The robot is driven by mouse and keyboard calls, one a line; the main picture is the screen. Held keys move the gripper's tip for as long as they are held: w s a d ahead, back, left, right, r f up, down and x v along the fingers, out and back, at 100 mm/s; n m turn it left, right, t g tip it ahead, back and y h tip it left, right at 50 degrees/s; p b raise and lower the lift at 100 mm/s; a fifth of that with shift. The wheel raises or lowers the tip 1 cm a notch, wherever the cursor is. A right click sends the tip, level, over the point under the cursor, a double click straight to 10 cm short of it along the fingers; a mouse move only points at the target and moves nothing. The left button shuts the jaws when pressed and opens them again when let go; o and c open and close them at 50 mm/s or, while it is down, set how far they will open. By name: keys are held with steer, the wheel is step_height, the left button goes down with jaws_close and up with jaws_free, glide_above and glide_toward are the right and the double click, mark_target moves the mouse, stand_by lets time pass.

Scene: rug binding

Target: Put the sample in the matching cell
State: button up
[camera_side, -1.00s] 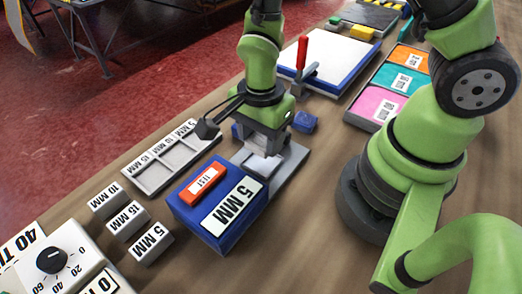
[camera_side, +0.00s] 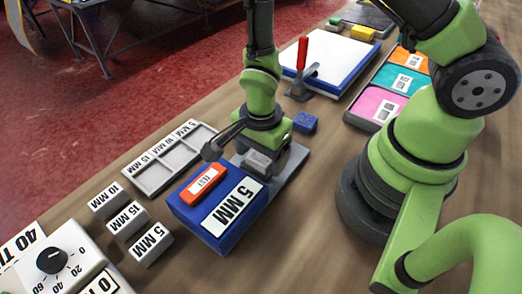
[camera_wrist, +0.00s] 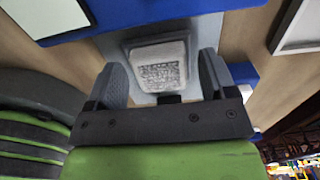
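The sample (camera_wrist: 160,65), a pale block with a dark speckled patch on top, sits on the grey plate of the blue tester. The tester (camera_side: 188,214) reads "5 MM" and has an orange TEST button (camera_side: 203,184). My gripper (camera_wrist: 165,75) is low over the plate. Its two fingers stand on either side of the sample, with a gap on the right; in the side view my gripper (camera_side: 264,158) partly hides the sample. The tray (camera_side: 163,191) has three cells labelled 15 MM, 10 MM and 5 MM, which look empty.
Three loose blocks labelled 10 MM (camera_side: 107,201), 15 MM (camera_side: 127,220) and 5 MM (camera_side: 152,244) lie left of the tester. A small blue block (camera_side: 305,122) is right of my gripper. A red-handled clamp (camera_side: 302,71) and coloured trays (camera_side: 378,104) stand behind.

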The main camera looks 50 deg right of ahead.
step_height(320, 180, up, 10)
stand_by(0.7)
step_height(320, 180, up, 6)
steer(key=n+t, duration=0.2)
steer(key=n, duration=0.1)
glide_above(262, 156)
steer(key=d, duration=0.1)
step_height(262, 156, up, 6)
steer(key=s+d+n+t+y, duration=0.1)
steer(key=s+n, duration=0.1)
steer(key=n, duration=0.1)
steer(key=shift+d+t, duration=0.3)
steer(key=shift+d, duration=0.1)
steer(key=shift+o, duration=0.2)
steer(key=s+d+r+n+t+y, duration=0.1)
steer(key=s+r+n+t, duration=0.2)
steer(key=s+r+n, duration=0.3)
steer(key=shift+d+r+n, duration=0.2)
steer(key=shift+r+n, duration=0.2)
steer(key=shift+n, duration=0.3)
steer(key=shift+o, duration=0.3)
steer(key=shift+s+r+n+t, duration=0.1)
steer(key=shift+s+n+t, duration=0.2)
